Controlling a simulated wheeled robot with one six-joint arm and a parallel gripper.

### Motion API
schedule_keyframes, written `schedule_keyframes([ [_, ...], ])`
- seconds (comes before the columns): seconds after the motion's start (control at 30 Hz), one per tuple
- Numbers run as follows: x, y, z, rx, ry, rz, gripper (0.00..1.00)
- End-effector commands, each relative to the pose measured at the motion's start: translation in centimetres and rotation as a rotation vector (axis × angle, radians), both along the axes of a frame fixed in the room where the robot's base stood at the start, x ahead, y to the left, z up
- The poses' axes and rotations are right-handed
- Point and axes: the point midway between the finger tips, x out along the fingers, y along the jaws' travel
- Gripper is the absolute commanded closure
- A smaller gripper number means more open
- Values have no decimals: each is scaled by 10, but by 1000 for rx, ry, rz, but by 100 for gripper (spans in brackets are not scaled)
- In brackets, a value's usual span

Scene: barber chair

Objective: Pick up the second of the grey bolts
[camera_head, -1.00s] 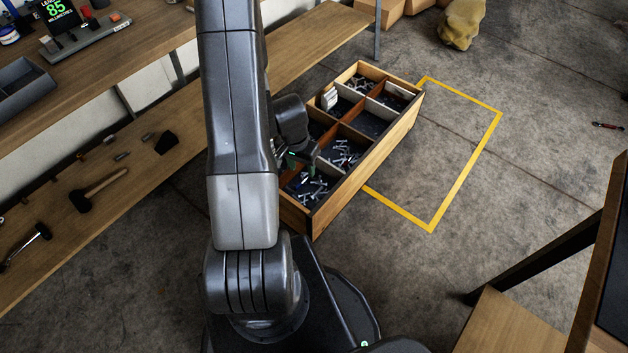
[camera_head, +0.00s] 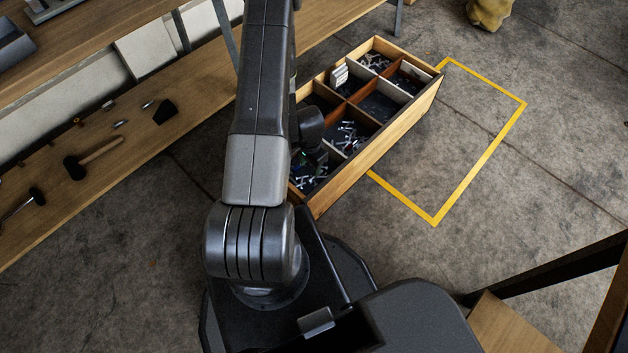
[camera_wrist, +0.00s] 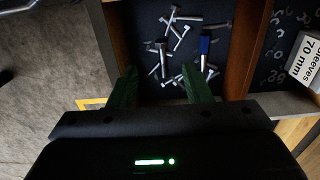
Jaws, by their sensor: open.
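Several grey bolts (camera_wrist: 180,38) lie loose in a dark-floored compartment in the wrist view. One piece among them has a blue part (camera_wrist: 204,45). In the head view, bolts (camera_head: 348,137) show in the near compartments of the wooden box (camera_head: 398,127). My gripper (camera_wrist: 160,80) is open, its two green fingers apart at the near edge of the bolt compartment, with nothing visibly held between them. In the head view my arm hides most of the gripper and part of the near compartments. I cannot tell which bolt is the second one.
Wooden dividers wall the compartment. A white box marked "Sleeves 70 mm" (camera_wrist: 305,62) sits in the compartment to the right. A wooden bench shelf (camera_head: 55,215) with a mallet (camera_head: 92,158) runs along the left.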

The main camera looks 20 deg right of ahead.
Motion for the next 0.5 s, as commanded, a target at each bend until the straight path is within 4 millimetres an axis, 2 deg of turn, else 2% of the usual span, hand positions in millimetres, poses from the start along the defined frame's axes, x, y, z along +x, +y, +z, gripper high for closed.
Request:
schedule_keyframes([
  [0.03, 0, 0, -13, 0, 0, 1, 55],
  [0.2, 0, 0, -31, 0, 1, 2, 55],
  [0.5, 0, 0, -40, 0, 1, 1, 55],
])
